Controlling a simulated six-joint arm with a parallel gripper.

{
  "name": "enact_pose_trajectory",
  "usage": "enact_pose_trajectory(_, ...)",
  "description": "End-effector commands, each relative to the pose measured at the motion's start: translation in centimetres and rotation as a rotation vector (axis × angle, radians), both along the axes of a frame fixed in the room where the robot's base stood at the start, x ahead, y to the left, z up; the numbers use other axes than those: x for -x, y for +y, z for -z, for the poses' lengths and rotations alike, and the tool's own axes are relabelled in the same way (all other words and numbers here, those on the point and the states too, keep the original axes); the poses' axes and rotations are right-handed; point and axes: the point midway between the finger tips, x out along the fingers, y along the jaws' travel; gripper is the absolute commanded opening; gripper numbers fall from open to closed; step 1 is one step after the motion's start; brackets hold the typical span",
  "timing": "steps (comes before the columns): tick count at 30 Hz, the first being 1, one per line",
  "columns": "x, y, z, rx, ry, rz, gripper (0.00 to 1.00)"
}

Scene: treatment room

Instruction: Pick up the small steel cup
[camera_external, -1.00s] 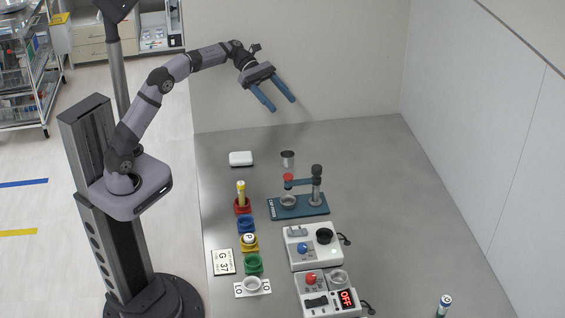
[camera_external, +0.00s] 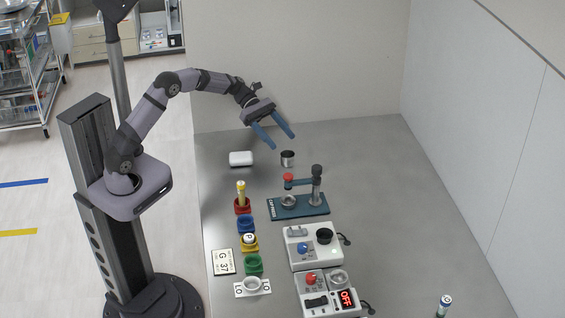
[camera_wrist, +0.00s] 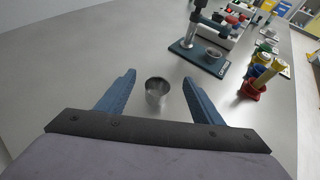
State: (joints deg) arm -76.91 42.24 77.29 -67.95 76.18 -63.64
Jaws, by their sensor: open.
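The small steel cup (camera_external: 287,159) stands upright on the grey table, behind the teal press stand. In the wrist view the cup (camera_wrist: 156,91) shows between and beyond my two blue fingers, with its open top visible. My gripper (camera_external: 284,142) is open and empty, above and just behind the cup in the external view. In the wrist view my gripper (camera_wrist: 160,80) has its fingers apart on either side of the cup's image. I see no contact with the cup.
A white box (camera_external: 241,158) lies left of the cup. The teal press stand (camera_external: 298,207) is in front of it. A red holder (camera_external: 242,206) with a yellow item, a blue ring (camera_external: 246,223) and grey devices (camera_external: 313,246) stand nearer. The table right of the cup is clear.

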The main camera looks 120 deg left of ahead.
Motion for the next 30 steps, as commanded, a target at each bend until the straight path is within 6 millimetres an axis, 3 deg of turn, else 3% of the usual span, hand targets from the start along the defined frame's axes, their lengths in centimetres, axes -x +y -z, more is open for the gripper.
enact_pose_trajectory(7, 0.0, 0.0, 3.4, 0.003, 0.001, 0.0, 0.61)
enact_pose_trajectory(19, -0.3, 0.0, 4.4, 0.0, 0.0, 0.0, 0.61)
enact_pose_trajectory(30, -3.9, -0.8, 6.1, 0.0, 0.0, 0.001, 0.61)
